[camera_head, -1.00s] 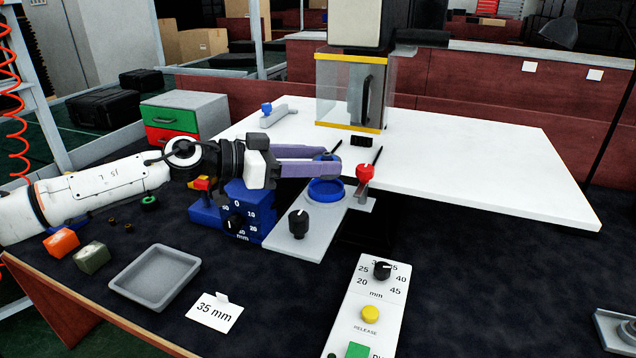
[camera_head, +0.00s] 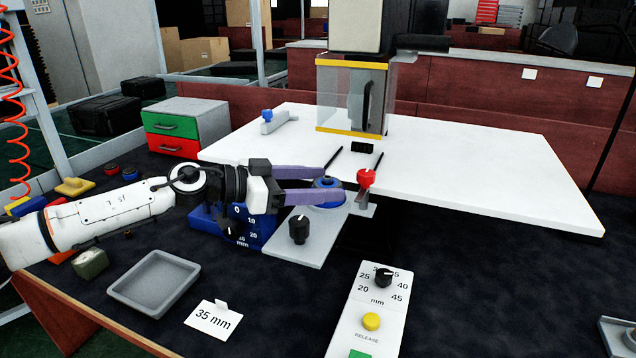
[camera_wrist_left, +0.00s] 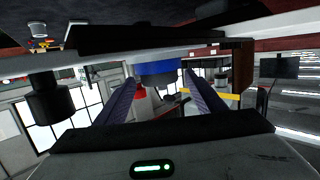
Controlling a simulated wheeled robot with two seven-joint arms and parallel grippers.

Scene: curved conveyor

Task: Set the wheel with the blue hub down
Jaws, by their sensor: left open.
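A round blue part with a darker middle, which looks like the wheel with the blue hub (camera_head: 327,183), sits at the blue ring seat on the grey plate (camera_head: 290,248). My left gripper (camera_head: 336,184) is open, one finger on each side of the blue part. The fingers cover some of it, so I cannot tell how it rests in the seat or whether a finger touches it. In the left wrist view a blue round part (camera_wrist_left: 157,68) shows between the finger ends. My right gripper is not in view.
A black knob (camera_head: 299,228) stands on the grey plate, with a red knob (camera_head: 366,178) to the right. A blue scale block (camera_head: 240,225) is under my left arm. A grey tray (camera_head: 154,283), a 35 mm card (camera_head: 213,320) and a control panel (camera_head: 368,310) lie nearer. The white table (camera_head: 490,170) is largely clear.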

